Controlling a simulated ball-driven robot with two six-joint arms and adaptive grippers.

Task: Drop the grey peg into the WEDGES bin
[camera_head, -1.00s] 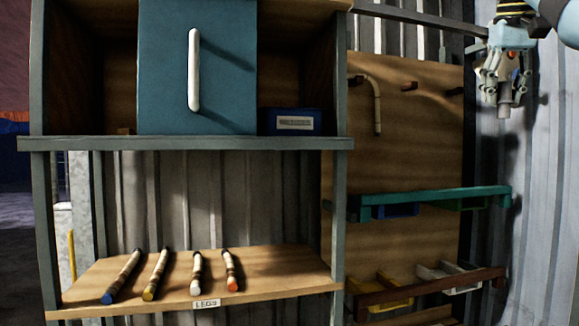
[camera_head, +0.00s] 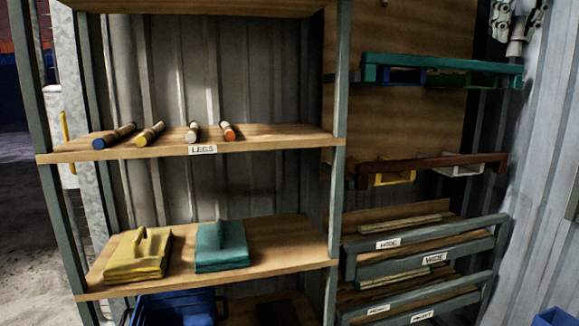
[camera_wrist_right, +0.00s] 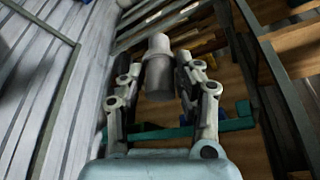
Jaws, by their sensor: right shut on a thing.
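My right gripper (camera_head: 517,24) is at the top right edge of the head view, partly cut off. It is shut on the grey peg (camera_head: 516,48), whose lower end points down. In the right wrist view the grey peg (camera_wrist_right: 159,72) sits between the two fingers of the right gripper (camera_wrist_right: 160,85), clear of the shelves behind. No bin with a readable WEDGES label shows. Small bins hang on the wall: a blue one (camera_head: 403,77), a green one, a yellow one (camera_head: 394,179) and a white one (camera_head: 459,170). My left gripper is not in view.
A teal rail (camera_head: 440,65) and a brown rail (camera_head: 430,164) front the small bins. Blue bins stand low at left (camera_head: 180,306) and right (camera_head: 555,318).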

